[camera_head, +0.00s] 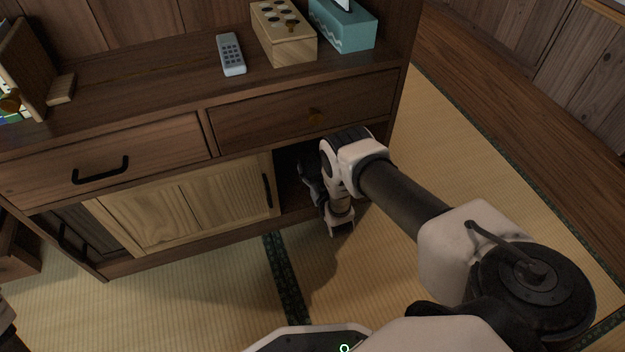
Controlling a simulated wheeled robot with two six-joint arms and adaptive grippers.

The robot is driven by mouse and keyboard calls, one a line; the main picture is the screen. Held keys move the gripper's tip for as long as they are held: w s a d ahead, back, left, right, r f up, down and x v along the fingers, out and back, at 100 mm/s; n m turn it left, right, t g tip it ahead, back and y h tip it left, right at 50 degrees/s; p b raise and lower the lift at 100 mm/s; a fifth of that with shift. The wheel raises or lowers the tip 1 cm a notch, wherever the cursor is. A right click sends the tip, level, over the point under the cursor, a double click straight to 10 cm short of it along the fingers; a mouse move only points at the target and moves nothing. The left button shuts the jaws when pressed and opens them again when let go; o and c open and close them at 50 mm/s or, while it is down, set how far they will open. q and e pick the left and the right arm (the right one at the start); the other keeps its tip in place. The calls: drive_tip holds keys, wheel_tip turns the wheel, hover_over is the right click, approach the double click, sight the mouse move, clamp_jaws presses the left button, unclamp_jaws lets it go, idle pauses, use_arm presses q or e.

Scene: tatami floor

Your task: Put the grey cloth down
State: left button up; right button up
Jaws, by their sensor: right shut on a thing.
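My right arm reaches from the lower right to the open, dark bay of the wooden cabinet (240,228). My right gripper (312,182) is at the mouth of this bay, below the right drawer, partly hidden by my wrist and in shadow. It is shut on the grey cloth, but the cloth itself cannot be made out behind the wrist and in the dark. My left gripper is not in view.
A sliding door (190,215) stands left of the open bay. On the cabinet top are a grey remote (231,54), a wooden box with holes (284,35) and a teal tissue box (343,24). Tatami floor (190,300) lies clear in front.

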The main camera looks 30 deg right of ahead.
drive_tip(key=shift+f+b, duration=1.2)
drive_tip(key=shift+f, duration=0.6)
drive_tip(key=o, duration=1.2)
drive_tip(key=shift+c, duration=0.2)
drive_tip(key=shift+r, duration=0.1)
